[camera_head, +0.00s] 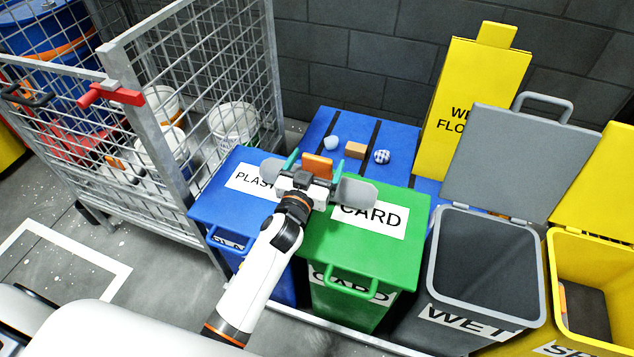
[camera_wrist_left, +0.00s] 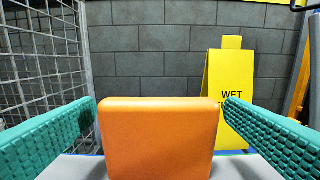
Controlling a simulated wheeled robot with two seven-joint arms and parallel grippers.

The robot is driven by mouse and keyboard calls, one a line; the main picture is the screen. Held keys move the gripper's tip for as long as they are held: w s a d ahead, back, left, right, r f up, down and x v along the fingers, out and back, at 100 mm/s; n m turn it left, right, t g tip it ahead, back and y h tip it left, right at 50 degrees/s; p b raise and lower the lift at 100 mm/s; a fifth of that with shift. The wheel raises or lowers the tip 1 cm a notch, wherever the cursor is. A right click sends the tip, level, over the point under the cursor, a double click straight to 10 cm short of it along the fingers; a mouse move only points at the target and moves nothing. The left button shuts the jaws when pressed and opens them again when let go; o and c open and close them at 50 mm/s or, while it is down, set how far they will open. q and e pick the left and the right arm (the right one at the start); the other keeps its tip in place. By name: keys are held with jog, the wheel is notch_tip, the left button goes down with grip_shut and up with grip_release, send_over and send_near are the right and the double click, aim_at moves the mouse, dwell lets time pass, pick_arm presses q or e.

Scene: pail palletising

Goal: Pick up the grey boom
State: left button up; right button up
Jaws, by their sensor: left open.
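A light grey piece with rounded ends, which looks like the grey boom (camera_head: 357,192), shows on both sides of my left gripper, above the blue and green bin lids. Its middle is hidden by the gripper. Pale grey also shows low in the left wrist view (camera_wrist_left: 248,168). An orange block (camera_wrist_left: 158,140) stands at its middle; it also shows in the head view (camera_head: 317,166). My left gripper (camera_head: 314,167) is open, its teal fingers one on each side of the orange block. I cannot tell whether they touch it. My right gripper is not in view.
Below are a blue plastic bin (camera_head: 208,207) and a green card bin (camera_head: 325,245). A grey wet bin (camera_head: 436,250) and a yellow bin (camera_head: 551,270) stand open at right. A mesh cage (camera_head: 122,75) is at left. A yellow floor sign (camera_head: 470,100) stands behind.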

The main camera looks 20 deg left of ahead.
pick_arm(q)
jog(key=shift+w+f, duration=0.1)
jog(key=shift+w, duration=1.35)
jog(key=c, duration=1.6)
